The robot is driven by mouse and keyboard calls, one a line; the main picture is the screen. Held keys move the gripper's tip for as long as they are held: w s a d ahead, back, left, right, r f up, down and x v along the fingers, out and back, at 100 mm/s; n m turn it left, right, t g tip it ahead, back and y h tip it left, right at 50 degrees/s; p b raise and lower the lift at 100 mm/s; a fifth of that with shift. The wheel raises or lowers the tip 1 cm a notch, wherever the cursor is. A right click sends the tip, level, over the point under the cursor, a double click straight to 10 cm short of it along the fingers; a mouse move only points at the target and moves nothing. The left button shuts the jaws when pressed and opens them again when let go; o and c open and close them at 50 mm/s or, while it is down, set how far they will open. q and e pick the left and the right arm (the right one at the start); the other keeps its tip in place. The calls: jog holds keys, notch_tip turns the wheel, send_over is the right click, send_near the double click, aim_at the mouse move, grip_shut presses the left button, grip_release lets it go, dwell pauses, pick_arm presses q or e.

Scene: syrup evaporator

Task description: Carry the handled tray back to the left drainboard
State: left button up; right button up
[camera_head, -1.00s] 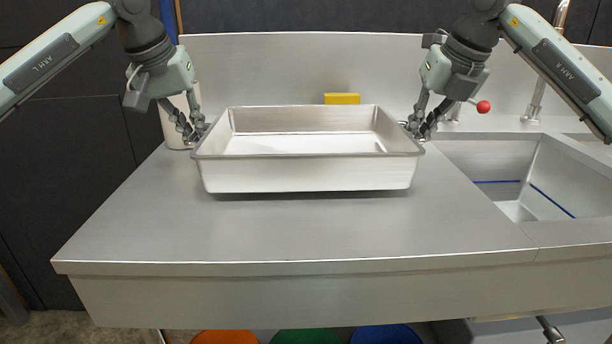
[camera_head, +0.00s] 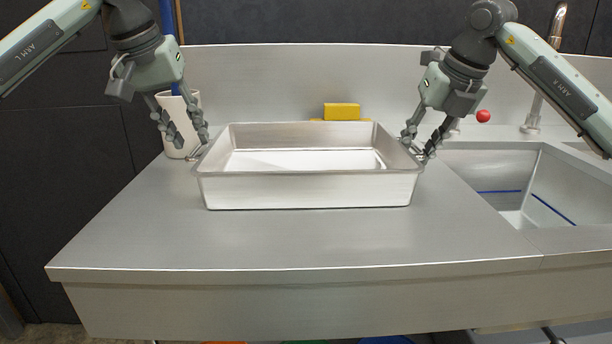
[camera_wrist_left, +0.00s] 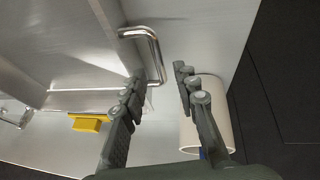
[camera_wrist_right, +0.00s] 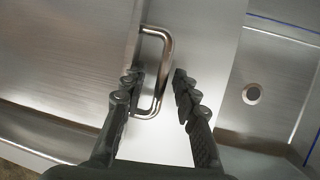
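The handled tray (camera_head: 310,190), a shallow rectangular metal pan, sits level on the steel drainboard (camera_head: 290,240) left of the sink. My left gripper (camera_head: 190,143) is open just above the tray's left end. In the left wrist view, the left bar handle (camera_wrist_left: 155,55) lies by the tips of the spread fingers, apart from a firm grip. My right gripper (camera_head: 418,148) is open at the tray's right end. In the right wrist view, the right handle (camera_wrist_right: 163,75) lies between its spread fingers. Whether either finger touches a handle cannot be told.
A cream cylindrical container (camera_head: 176,108) stands behind my left gripper. A yellow block (camera_head: 341,111) is behind the tray by the backsplash. The sink basin (camera_head: 520,185) and a faucet (camera_head: 540,80) are on the right. The board in front of the tray is clear.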

jog(key=shift+r, duration=0.15)
pick_arm(q)
jog(key=v, duration=0.7)
jog(key=shift+r, duration=0.3)
pick_arm(e)
jog(key=v, duration=1.1)
jog(key=shift+s+r, duration=0.2)
jog(key=shift+r, duration=0.1)
pick_arm(q)
jog(key=shift+s, duration=0.2)
pick_arm(e)
jog(key=shift+d, duration=0.15)
